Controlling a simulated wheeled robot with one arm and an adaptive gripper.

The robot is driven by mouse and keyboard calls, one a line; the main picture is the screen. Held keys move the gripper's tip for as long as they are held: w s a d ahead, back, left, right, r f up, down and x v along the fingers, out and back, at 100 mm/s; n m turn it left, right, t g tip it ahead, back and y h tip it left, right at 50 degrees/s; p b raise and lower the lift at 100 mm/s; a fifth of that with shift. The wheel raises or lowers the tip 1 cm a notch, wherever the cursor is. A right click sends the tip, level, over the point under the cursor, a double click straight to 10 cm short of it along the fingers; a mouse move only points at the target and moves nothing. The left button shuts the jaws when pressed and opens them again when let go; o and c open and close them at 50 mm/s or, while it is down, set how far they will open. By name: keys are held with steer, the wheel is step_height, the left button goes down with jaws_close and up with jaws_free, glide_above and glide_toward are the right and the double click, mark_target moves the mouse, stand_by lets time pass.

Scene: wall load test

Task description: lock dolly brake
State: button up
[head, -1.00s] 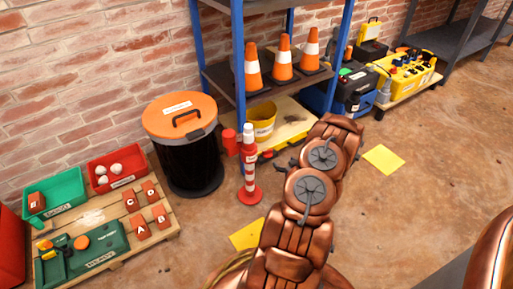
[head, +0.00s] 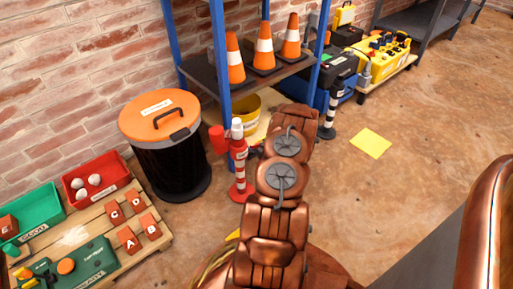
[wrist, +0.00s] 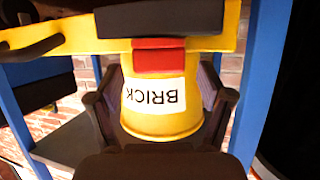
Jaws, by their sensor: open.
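The yellow dolly (wrist: 75,36) spans the top of the wrist view, which looks upside down. A red block, possibly the brake pedal (wrist: 158,58), sits on its edge beside a black part (wrist: 160,18). A yellow bucket (wrist: 160,121) with an inverted BRICK label shows behind, between my fingers. My gripper (wrist: 161,88) is open, its fingers to either side of the bucket and just below the red block; contact cannot be told. In the head view the bucket (head: 246,103) is under the shelf, and my arm hides my gripper and most of the dolly.
A red-and-white post (head: 238,165) stands left of my arm, a black-and-white post (head: 329,116) right of it. The shelf (head: 268,80) with cones overhangs the bucket. An orange-lidded bin (head: 163,150) and a pallet (head: 157,243) are left. Floor at right is clear around a yellow sheet (head: 371,143).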

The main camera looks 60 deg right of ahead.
steer(key=shift+w+d+f, duration=0.1)
steer(key=shift+w, duration=0.1)
steer(key=c, duration=1.1)
steer(key=shift+s+d, duration=0.1)
steer(key=shift+c, duration=0.3)
